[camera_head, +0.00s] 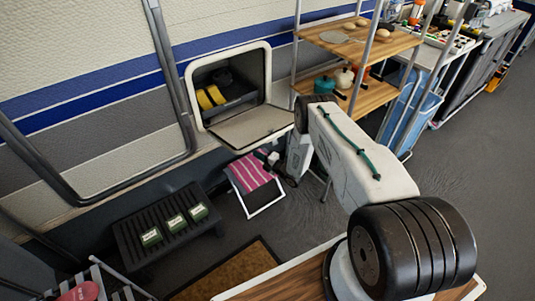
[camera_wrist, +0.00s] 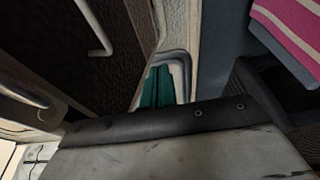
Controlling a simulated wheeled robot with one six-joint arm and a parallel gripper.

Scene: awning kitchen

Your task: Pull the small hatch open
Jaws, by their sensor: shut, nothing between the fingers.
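The small hatch is a white-framed opening (camera_head: 259,60) in the trailer wall. Its door panel (camera_head: 250,127) is swung down and sticks out from the bottom edge, so the hatch stands open. Inside are a dark bin and a yellow item (camera_head: 210,97). My gripper (camera_head: 271,159) is just below the outer right part of the panel, small and partly hidden by my arm; it is shut and empty. Whether it touches the panel cannot be told. The wrist view is close and dark, with a pale bent bar (camera_wrist: 104,38) on a dark surface at upper left.
A pink striped folding stool (camera_head: 250,172) stands below the hatch; it also shows in the wrist view (camera_wrist: 292,28). A wooden shelf rack (camera_head: 378,93) with pots is close on the right. A black step (camera_head: 150,222) with green boxes is at lower left. Grey floor is open at right.

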